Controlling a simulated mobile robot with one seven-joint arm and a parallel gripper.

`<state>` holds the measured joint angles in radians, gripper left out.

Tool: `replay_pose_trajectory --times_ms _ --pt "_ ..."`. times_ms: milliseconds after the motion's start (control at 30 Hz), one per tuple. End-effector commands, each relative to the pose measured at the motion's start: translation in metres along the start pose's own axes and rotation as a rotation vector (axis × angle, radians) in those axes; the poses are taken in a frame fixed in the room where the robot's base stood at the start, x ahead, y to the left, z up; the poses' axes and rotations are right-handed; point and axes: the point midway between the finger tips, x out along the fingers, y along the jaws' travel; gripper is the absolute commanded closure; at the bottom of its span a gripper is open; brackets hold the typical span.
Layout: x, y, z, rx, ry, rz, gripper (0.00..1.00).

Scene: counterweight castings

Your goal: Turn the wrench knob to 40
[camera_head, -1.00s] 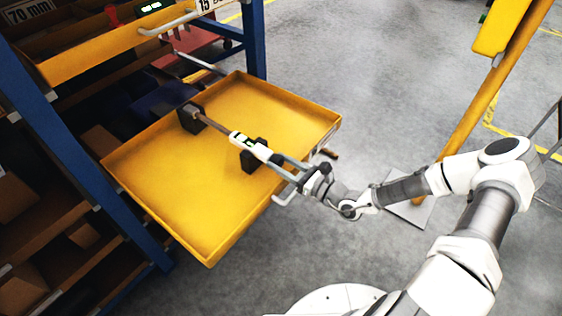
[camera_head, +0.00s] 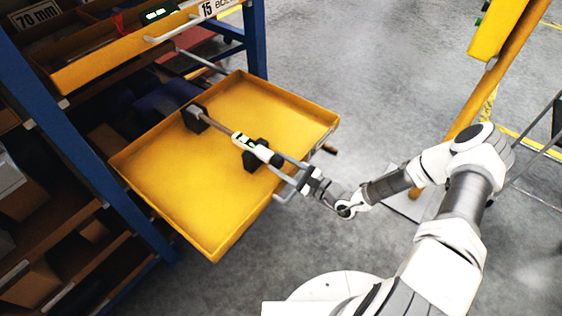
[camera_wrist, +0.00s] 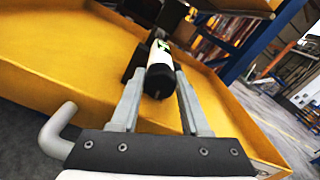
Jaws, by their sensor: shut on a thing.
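The wrench (camera_head: 217,124) lies along two black supports in a yellow tray (camera_head: 165,215). It has a thin metal shaft and a white handle part with a small dark, green-lit display; its reading is too small to make out. The handle's dark knob end (camera_wrist: 158,82) points towards me in the wrist view. My gripper (camera_head: 280,161) reaches in over the tray's near right edge. Its two grey fingers, one each side of the knob end, are shut on it. The knob's scale marks cannot be seen.
The pulled-out tray hangs from a blue rack post (camera_head: 75,150). A tray handle bar (camera_wrist: 58,130) is close to my gripper. Above is another yellow drawer (camera_head: 110,55). A yellow slanted post (camera_head: 490,90) stands at right. Grey floor is open behind the tray.

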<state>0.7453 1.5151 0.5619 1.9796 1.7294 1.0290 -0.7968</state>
Motion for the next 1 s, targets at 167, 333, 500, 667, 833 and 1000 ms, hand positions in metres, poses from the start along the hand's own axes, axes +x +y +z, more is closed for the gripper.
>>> replay_pose_trajectory --times_ms 167,333,500,667,833,1000 --pt "0.0 0.001 -0.001 -0.005 0.001 0.002 1.0" --pt "0.0 0.001 -0.001 -0.004 0.002 0.001 1.0" --pt "0.0 0.001 -0.001 -0.004 0.001 0.001 0.32" --pt "0.0 0.0 -0.001 -0.004 0.001 0.0 0.24" --pt "0.0 0.0 0.0 -0.004 0.001 0.0 0.24" --pt "-0.013 -0.001 -0.001 -0.004 0.003 -0.002 0.24"
